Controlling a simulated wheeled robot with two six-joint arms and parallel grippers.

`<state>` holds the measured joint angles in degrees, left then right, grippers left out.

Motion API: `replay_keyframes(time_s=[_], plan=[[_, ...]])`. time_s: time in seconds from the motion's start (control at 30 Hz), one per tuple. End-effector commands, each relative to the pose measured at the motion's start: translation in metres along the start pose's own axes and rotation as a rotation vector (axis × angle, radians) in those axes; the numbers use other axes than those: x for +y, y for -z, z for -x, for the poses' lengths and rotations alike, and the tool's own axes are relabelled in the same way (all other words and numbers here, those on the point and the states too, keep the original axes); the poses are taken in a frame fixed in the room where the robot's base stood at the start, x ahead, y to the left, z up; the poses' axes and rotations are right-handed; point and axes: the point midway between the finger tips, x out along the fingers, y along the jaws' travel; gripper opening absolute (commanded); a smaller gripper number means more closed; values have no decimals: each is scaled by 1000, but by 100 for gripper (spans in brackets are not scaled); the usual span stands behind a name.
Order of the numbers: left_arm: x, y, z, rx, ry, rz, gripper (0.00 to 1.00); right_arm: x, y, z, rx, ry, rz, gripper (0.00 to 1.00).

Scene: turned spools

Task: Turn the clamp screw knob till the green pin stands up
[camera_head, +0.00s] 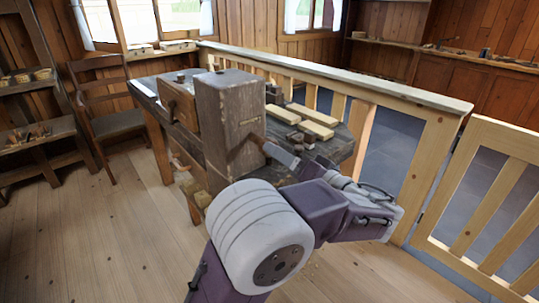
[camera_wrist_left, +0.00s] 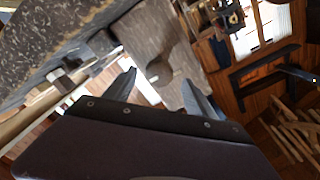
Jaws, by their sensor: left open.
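My left gripper (camera_head: 272,150) is beside the tall grey-brown block (camera_head: 230,110) on the workbench in the head view. In the left wrist view its two fingers (camera_wrist_left: 160,80) stand apart, with nothing held between them. I cannot make out the clamp screw knob or the green pin in either view. My right gripper is not in view.
The workbench (camera_head: 345,142) carries pale wooden bars (camera_head: 311,114) and small dark blocks behind my gripper. A brown wooden box (camera_head: 178,102) stands left of the tall block. A wooden railing (camera_head: 425,100) runs behind. A chair (camera_head: 115,124) stands left; the floor at front left is clear.

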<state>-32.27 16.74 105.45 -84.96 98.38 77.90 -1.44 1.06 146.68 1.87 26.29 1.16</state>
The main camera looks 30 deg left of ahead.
Motion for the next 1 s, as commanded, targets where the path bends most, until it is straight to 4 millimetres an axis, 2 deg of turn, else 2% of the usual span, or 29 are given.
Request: replay_keyframes(time_s=[0.1, 0.4, 0.5, 0.63, 0.83, 0.87, 1.0], plan=[[0, -1, -11, -3, 0, -2, 64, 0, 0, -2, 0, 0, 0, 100], [0, -2, -72, -6, 2, -5, 64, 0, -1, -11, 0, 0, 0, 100], [0, -2, -84, -4, -1, -5, 64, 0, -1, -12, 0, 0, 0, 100], [0, -1, -91, -4, -2, -6, 64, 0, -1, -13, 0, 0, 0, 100], [0, -1, -91, -3, -3, -6, 64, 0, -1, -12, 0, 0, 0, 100], [0, -1, -91, -3, -3, -6, 58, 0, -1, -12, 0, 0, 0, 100], [0, -1, -91, -3, -3, -6, 20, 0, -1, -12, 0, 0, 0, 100]])
